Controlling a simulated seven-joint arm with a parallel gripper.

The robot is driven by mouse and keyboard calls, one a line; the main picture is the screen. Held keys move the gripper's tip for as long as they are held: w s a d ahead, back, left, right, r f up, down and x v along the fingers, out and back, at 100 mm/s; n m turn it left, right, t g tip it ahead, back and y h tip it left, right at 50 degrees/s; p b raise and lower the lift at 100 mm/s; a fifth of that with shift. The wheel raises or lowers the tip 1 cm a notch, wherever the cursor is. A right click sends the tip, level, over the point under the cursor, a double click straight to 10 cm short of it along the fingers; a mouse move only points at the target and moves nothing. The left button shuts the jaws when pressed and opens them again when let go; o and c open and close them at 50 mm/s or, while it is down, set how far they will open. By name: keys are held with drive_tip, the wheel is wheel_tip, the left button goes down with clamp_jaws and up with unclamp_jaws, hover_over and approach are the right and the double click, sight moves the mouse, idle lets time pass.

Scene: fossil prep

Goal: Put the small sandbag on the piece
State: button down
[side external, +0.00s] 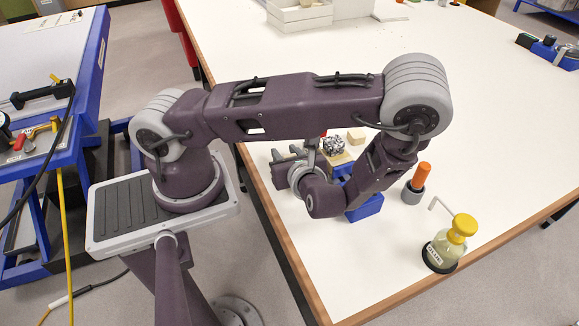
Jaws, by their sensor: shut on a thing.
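My gripper (285,154) is at the end of the bent-down arm, low over the near left part of the white table. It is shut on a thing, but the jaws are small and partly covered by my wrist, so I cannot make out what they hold. A grey-and-white speckled lump (334,145), which may be the piece, sits just right of the gripper on a tan base. My arm hides part of it. I cannot pick out the small sandbag clearly.
A blue box (367,207) stands partly behind my wrist. Right of it are a grey cup (412,195) with an orange-handled tool and a yellow-topped flask (445,250). A white crate (300,15) stands far back. The table's right is mostly clear.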

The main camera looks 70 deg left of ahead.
drive_tip(key=shift+d+f, duration=0.1)
drive_tip(key=w+d+r+n+g, duration=0.1)
drive_tip(key=w+r, duration=0.4)
drive_tip(key=r, duration=0.5)
drive_tip(key=w+r, duration=0.4)
drive_tip(key=r, duration=0.5)
drive_tip(key=f, duration=0.9)
drive_tip(key=shift+w, duration=0.3)
drive_tip(key=shift+f, duration=0.15)
drive_tip(key=c, duration=1.1)
unclamp_jaws()
drive_tip(key=shift+f, duration=0.1)
drive_tip(key=shift+o, duration=0.2)
